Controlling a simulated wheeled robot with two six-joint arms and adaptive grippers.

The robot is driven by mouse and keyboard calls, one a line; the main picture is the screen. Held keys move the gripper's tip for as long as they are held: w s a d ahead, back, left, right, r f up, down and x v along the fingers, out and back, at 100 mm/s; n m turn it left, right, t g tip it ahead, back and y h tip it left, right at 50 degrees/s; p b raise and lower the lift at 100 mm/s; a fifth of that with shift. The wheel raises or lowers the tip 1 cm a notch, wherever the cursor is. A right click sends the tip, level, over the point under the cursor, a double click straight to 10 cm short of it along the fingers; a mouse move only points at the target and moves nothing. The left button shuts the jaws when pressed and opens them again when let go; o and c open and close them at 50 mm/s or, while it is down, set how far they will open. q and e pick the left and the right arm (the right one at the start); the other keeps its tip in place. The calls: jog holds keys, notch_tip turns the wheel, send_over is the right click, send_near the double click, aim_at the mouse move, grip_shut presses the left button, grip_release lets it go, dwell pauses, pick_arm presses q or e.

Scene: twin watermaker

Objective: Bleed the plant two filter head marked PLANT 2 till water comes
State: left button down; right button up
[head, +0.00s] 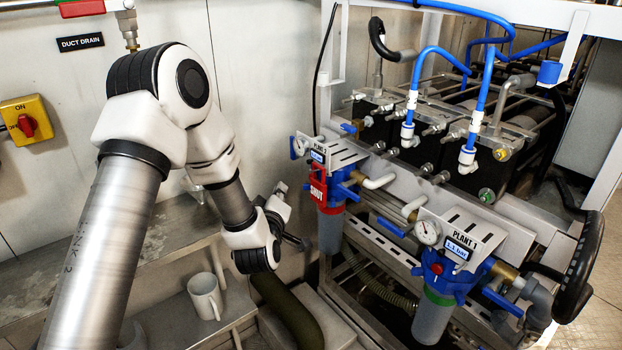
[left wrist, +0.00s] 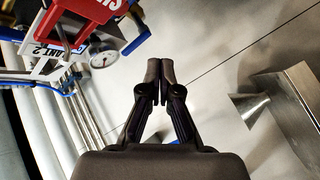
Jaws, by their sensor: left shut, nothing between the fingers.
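The PLANT 2 filter head (head: 343,192) is blue, with a clear grey bowl below it and a red band between them. A PLANT 2 sign (head: 322,152) with a small lit display sits on top, and a red SHUT tag (head: 318,187) hangs on its left front. In the left wrist view the red tag (left wrist: 92,12) and the upturned sign (left wrist: 42,50) are at the upper left, by a round gauge (left wrist: 103,52). My left gripper (head: 304,243) is shut and empty, left of the bowl and apart from it; its closed fingertips show in the wrist view (left wrist: 160,72). No water is visible.
The PLANT 1 filter head (head: 440,272), its display reading 1.1 bar, stands nearer at the right. A white mug (head: 205,297) stands on the lower left shelf. A yellow switch box (head: 27,120) is on the wall. Pipes and blue hoses crowd the rack.

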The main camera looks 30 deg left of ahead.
pick_arm(q)
jog(key=shift+w+d, duration=0.4)
jog(key=shift+w, duration=0.45)
jog(key=shift+w+d, duration=0.35)
jog(key=shift+w, duration=0.55)
jog(key=shift+w+d, duration=0.4)
jog(key=shift+w, duration=0.45)
jog(key=shift+w, duration=0.1)
jog(key=shift+w+d+b, duration=0.15)
jog(key=shift+w+b, duration=0.15)
jog(key=shift+b, duration=0.05)
jog(key=shift+w+d, duration=0.2)
jog(key=shift+w, duration=0.2)
jog(key=shift+s+a, duration=0.1)
dwell(0.9)
jog(key=shift+s+a, duration=0.25)
jog(key=shift+s, duration=0.45)
